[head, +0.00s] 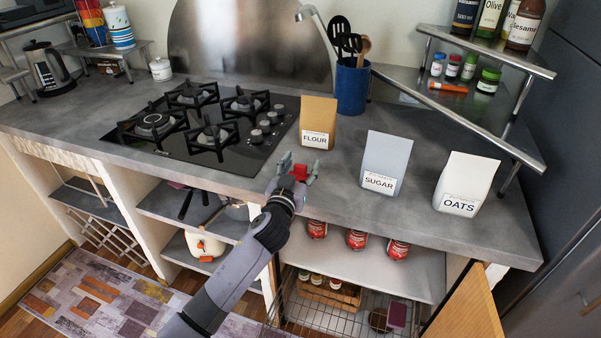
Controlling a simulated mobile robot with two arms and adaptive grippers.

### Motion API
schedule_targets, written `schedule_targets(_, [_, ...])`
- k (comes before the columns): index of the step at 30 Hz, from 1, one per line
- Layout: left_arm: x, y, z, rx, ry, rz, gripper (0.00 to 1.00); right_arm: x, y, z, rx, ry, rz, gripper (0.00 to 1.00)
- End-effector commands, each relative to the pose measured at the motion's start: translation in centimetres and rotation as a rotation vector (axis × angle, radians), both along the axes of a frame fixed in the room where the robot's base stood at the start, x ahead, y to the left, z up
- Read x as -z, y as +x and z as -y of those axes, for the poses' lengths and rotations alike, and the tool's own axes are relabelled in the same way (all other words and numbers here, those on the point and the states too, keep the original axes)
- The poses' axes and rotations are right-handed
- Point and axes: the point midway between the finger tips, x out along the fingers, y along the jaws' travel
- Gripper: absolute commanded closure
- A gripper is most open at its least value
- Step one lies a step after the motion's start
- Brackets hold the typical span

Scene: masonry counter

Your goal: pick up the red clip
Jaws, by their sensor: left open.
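The red clip (299,171) is a small red shape on the grey counter, in front of the flour bag (317,124). My left gripper (297,170) reaches over the counter's front edge from below. It is open, with one finger on each side of the clip as seen from here. I cannot tell whether the fingers touch the clip. The gripper's body hides the clip's near side. My right gripper is not in view.
A sugar bag (385,163) and an oats bag (466,184) stand to the right on the counter. A black gas hob (235,155) lies to the left. A blue utensil holder (352,87) stands behind. Red cans (357,240) sit on the shelf below.

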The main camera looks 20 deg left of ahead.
Motion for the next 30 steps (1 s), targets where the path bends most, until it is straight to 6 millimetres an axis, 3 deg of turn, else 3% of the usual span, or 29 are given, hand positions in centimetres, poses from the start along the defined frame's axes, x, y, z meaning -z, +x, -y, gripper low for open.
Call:
schedule_targets(7, [0.01,0.16,0.02,0.0,0.0,0.0,0.48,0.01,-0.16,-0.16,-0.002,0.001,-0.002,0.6])
schedule_targets(27, [0.01,0.13,0.01,0.0,0.001,0.0,0.92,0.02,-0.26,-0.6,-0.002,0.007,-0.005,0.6])
schedule_targets(30, [0.0,0.13,0.01,0.0,0.001,0.001,0.92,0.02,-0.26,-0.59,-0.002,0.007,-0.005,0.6])
